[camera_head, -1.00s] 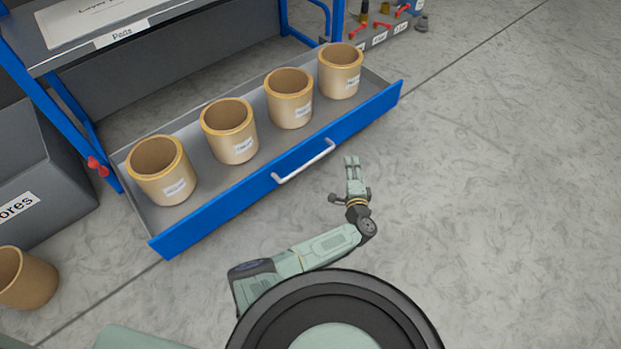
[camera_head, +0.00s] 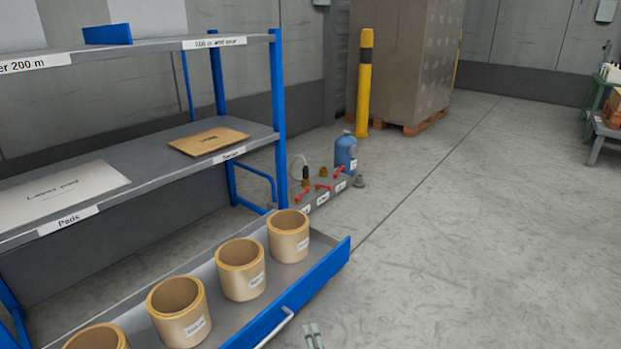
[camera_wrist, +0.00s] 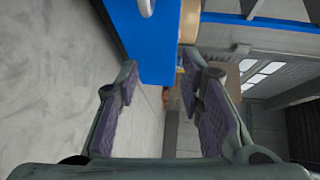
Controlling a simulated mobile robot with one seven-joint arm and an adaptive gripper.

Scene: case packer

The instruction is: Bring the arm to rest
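My gripper (camera_wrist: 166,100) is open in the wrist view, with its two fingers well apart and nothing between them. In the head view only the tips of my gripper (camera_head: 314,336) show at the bottom edge, in front of the open drawer's blue front (camera_head: 318,288). The rest of my arm is out of that view. In the wrist view the drawer front (camera_wrist: 140,45) lies beyond the fingers, with its handle (camera_wrist: 146,7) at the top edge.
The pulled-out drawer holds several tan pots (camera_head: 242,270) below a blue-framed shelf rack (camera_head: 278,110). A blue bottle (camera_head: 346,152) and a yellow post (camera_head: 364,80) stand behind, near a wrapped pallet load (camera_head: 408,60). The floor (camera_head: 480,230) to the right is clear.

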